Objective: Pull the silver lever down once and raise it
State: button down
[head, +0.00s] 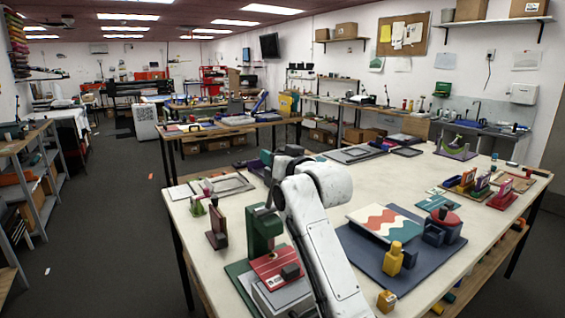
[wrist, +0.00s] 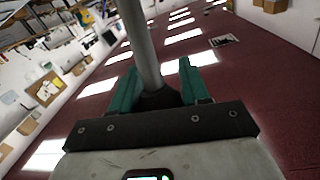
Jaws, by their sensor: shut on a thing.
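The silver lever (wrist: 142,40) shows in the wrist view as a smooth grey rod, running up from between my gripper's fingers to the top edge. My gripper (wrist: 160,78) has teal fingers on either side of the rod and is shut on it. A dark collar or knob (wrist: 158,98) sits at the rod's near end. In the head view a green press (head: 262,228) stands at the table's front left, with a red plate (head: 276,268) below its head. My white arm passes just right of the press; the lever and fingertips cannot be made out there.
A blue board (head: 375,265) with a red-and-white wavy panel (head: 384,222) and a yellow bottle-shaped piece (head: 393,259) lies right of my arm. A small dark red stand (head: 217,228) is left of the press.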

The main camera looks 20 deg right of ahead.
jog(key=shift+w+a+f+g, duration=0.2)
jog(key=shift+w+f+g, duration=0.15)
jog(key=shift+f+g, duration=0.1)
jog(key=shift+f, duration=0.15)
dwell(1.0)
jog(key=c, duration=0.9)
grip_release()
jog(key=shift+a, duration=0.1)
jog(key=shift+o, duration=1.3)
jog(key=shift+w, duration=0.1)
jog(key=shift+r, duration=0.3)
jog(key=shift+s+d, duration=0.25)
jog(key=shift+s, duration=0.25)
jog(key=f+b+v, duration=0.1)
jog(key=b+v, duration=0.1)
jog(key=v, duration=0.7)
jog(key=shift+s+r, duration=0.4)
jog(key=shift+r, duration=0.05)
